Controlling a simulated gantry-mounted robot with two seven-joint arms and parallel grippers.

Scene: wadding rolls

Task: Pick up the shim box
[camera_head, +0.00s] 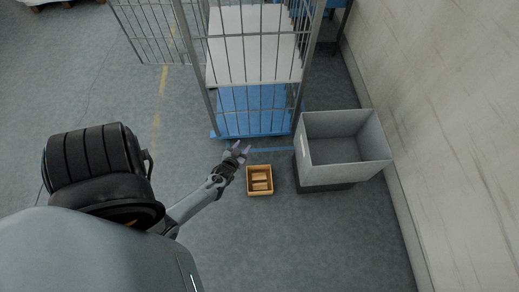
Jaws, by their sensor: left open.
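The shim box (249,193) is a small open-topped tan box on the grey floor near the middle of the camera_head view. Several light wooden pieces lie in it. My left gripper (240,149) is open and appears empty. It shows just above and left of the box in the picture, apart from it; its height over the floor is hard to tell. My right gripper is not in view.
A wire cage trolley (213,100) with white and blue shelves stands behind the box. A grey open bin (345,176) on a dark base stands to the right, near the pale wall (440,110). Floor (300,245) in front of the box is clear.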

